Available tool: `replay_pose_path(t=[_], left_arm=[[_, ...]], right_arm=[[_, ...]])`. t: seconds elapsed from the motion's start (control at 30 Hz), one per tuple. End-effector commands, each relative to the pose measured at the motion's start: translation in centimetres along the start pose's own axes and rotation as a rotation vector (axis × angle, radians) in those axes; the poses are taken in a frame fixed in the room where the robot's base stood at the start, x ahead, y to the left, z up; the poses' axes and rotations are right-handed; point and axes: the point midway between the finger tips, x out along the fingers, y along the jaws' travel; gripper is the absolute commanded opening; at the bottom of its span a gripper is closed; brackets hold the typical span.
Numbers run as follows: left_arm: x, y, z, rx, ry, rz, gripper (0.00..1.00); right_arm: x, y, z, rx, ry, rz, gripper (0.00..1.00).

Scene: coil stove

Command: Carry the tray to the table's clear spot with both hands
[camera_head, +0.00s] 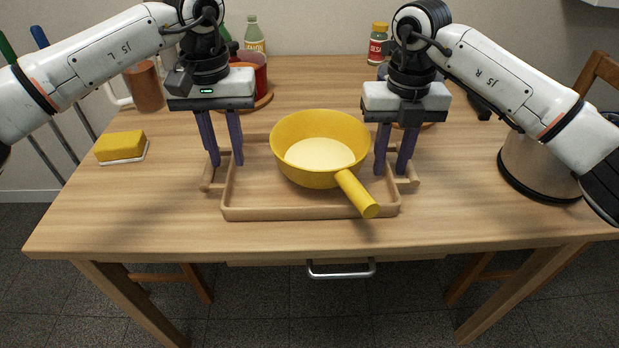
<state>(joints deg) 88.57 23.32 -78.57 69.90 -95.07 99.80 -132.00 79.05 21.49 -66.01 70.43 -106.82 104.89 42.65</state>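The light wooden tray (300,213) lies on the table with a bar handle at each end. A yellow pan (318,152) stands on it, its handle reaching over the tray's front edge. My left gripper (226,164) points down at the tray's left handle (206,182). Its two fingers are apart, with a clear gap between them. My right gripper (391,174) points down at the right handle (411,181), its fingers also apart. The fingers partly hide both handles. I cannot tell whether the fingertips straddle or touch the bars.
A yellow sponge on a white dish (123,158) lies at the left. A metal canister (525,166) stands right. The table's front strip is bare.

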Motion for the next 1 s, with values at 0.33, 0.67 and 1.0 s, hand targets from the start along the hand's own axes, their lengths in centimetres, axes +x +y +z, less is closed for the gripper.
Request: replay_pose_path(t=[0.33,0.67,1.0], left_arm=[[-7.1,0.0,-0.1,-0.001,0.002,0.0,0.24],[-8.8,0.0,0.0,0.0,-0.001,0.001,0.24],[-8.8,0.0,0.0,0.0,0.0,0.0,0.24]], right_arm=[[0.0,0.0,0.0,-0.001,0.0,0.0,0.24],[-1.5,0.1,0.1,0.0,-0.004,0.001,0.24],[-8.6,0.1,0.1,0.0,-0.004,0.002,0.24]])
